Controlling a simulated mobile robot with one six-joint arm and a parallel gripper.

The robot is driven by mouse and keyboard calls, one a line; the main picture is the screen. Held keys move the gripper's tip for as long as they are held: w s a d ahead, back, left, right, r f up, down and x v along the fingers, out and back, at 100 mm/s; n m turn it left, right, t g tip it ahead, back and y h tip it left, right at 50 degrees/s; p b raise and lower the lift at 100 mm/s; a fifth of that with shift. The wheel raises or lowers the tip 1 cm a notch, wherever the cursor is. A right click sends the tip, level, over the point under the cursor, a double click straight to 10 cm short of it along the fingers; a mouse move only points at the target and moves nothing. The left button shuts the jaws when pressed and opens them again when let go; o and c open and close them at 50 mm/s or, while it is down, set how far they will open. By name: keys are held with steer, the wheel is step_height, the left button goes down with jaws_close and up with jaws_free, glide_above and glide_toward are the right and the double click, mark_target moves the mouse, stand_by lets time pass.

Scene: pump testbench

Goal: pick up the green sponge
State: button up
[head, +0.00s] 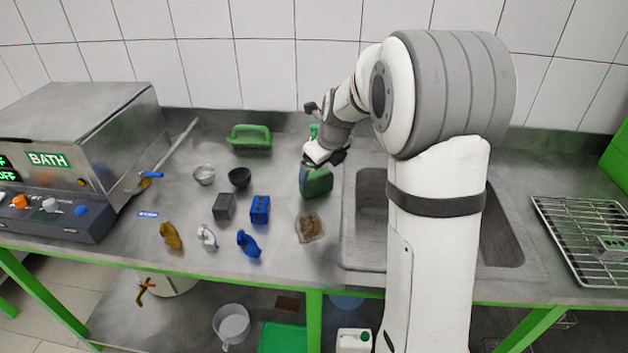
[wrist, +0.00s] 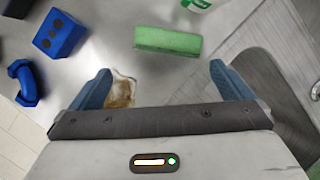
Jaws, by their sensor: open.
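The green sponge (wrist: 167,41) is a green block lying on the steel counter, ahead of my fingers in the wrist view. In the head view the sponge (head: 318,185) shows just below my gripper (head: 317,166), left of the sink. My gripper (wrist: 160,68) has its two blue fingers spread wide with nothing between them. The sponge lies beyond the fingertips in the picture, across the gap between them, and is not held. The height of the fingers above the counter is hard to tell.
A brown stain-like patch (head: 310,228) lies in front of the sponge. A blue block (head: 260,209) and blue pipe fitting (head: 249,243) lie to the left. A green-and-white bottle (wrist: 203,4) stands behind the sponge. The sink (head: 365,222) opens to the right.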

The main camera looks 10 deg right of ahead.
mark_target(317, 175)
steer(key=w+f+m, duration=0.2)
steer(key=shift+w+d+m, duration=0.15)
steer(key=shift+w+m, duration=0.2)
steer(key=shift+m, duration=0.05)
steer(key=x, duration=0.7)
steer(key=shift+f, duration=0.2)
steer(key=shift+c, duration=0.3)
steer(key=c, duration=0.8)
steer(key=shift+r, duration=0.1)
